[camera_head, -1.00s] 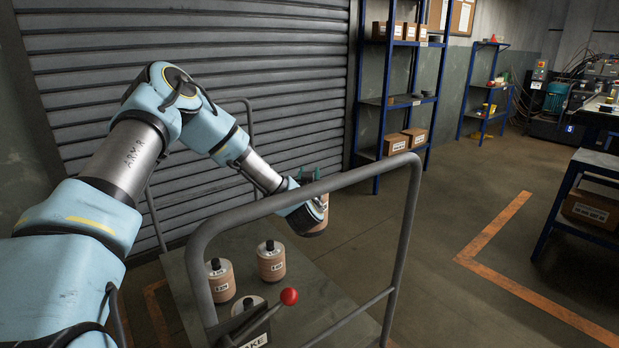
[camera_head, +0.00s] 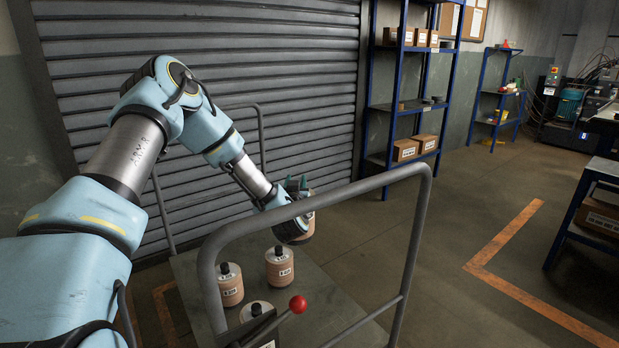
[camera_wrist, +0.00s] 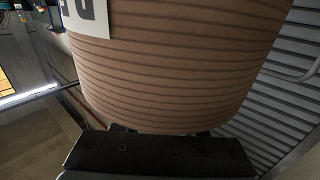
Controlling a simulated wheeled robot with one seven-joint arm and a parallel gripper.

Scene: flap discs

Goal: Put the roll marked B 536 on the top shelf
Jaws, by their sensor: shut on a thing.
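My gripper (camera_head: 297,187) is shut on a brown, ribbed roll (camera_head: 309,226) and holds it above the cart's far right part. In the wrist view the roll (camera_wrist: 175,65) fills the middle, with part of a white label at its upper left; its full marking cannot be read. Three similar rolls stand upright on the cart: one (camera_head: 230,288) at left, one (camera_head: 279,268) behind it to the right, and one (camera_head: 256,312) in front, partly hidden. Their labels are too small to read. A blue shelf rack (camera_head: 407,105) stands beyond, its top cut off by the frame.
The grey cart's rail (camera_head: 420,215) and red-knobbed brake lever (camera_head: 298,304) stand in front. Boxes (camera_head: 391,37) line an upper rack shelf. A smaller blue rack (camera_head: 494,93) stands farther back. The floor (camera_head: 455,215) between cart and right-hand bench is clear.

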